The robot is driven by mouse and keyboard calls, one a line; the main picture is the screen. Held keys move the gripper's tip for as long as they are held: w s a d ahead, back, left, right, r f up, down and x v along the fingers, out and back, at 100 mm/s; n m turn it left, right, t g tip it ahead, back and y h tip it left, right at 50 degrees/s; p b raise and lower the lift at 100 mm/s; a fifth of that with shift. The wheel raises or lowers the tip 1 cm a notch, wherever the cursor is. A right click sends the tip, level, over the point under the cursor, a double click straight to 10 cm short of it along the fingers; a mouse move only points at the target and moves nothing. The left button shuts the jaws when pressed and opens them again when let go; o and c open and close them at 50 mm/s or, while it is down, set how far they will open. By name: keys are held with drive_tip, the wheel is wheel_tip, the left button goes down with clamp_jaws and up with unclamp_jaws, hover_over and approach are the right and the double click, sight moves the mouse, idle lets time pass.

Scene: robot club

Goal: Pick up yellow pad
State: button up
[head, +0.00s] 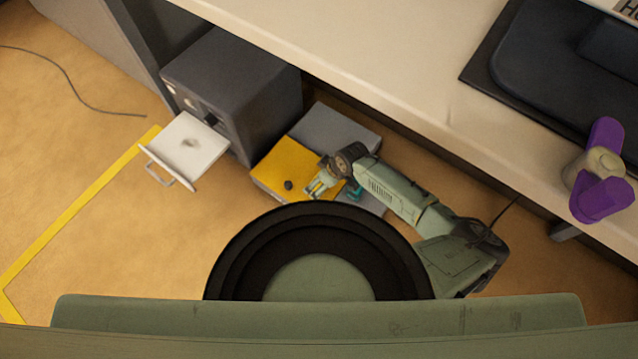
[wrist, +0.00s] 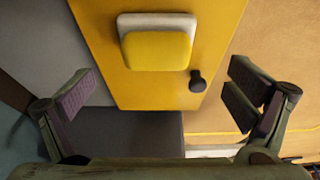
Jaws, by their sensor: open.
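The yellow pad (wrist: 157,51) shows in the wrist view with a white layer along its far edge. It rests on a yellow panel (wrist: 120,85), which also shows in the head view (head: 283,163). My gripper (wrist: 160,90) is open and empty, its fingers spread wide to either side and nearer the camera than the pad. In the head view my gripper (head: 316,188) is over the right part of the yellow panel. I cannot make out the pad in the head view; my gripper and wrist cover that area.
A black knob (wrist: 197,81) stands on the panel close to the pad's right corner. A dark grey cabinet (head: 235,85) with an open white drawer (head: 188,145) stands left of the panel. A pale worktop (head: 400,75) overhangs behind. Open floor (head: 70,130) lies at far left.

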drive_tip(key=x, duration=0.3)
drive_tip(key=d+x, duration=0.1)
drive_tip(key=x, duration=0.1)
drive_tip(key=shift+a+f+b, duration=0.1)
drive_tip(key=shift+f+b, duration=0.1)
drive_tip(key=shift+b, duration=0.2)
drive_tip(key=shift+c, duration=0.2)
drive_tip(key=c, duration=1.2)
